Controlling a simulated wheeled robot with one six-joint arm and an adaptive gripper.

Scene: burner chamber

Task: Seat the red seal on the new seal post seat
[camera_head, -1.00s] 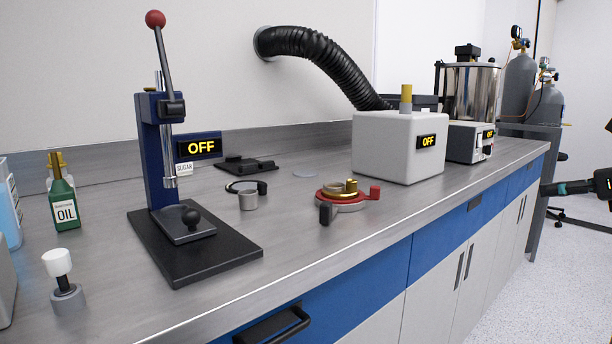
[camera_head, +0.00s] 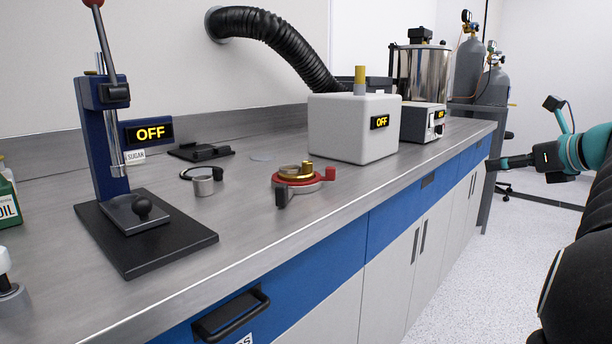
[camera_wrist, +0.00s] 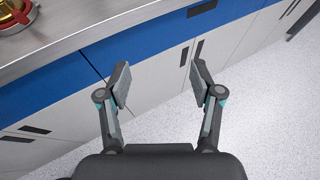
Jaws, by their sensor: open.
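A red ring (camera_head: 285,179), which looks like the red seal, lies on a round fitting with a brass centre (camera_head: 303,171) and side handles on the bench. Its red and brass edge also shows at the top left of the wrist view (camera_wrist: 12,17). I cannot tell which part is the new seal post seat. My gripper (camera_wrist: 160,82) is open and empty, in front of the cabinet doors and off the bench, well right of the ring. In the head view my arm reaches in from the right.
A blue press (camera_head: 104,150) on a black base stands at the left. A white box marked OFF (camera_head: 340,135) stands behind the ring. The bench front (camera_head: 300,232) is clear; open floor lies right.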

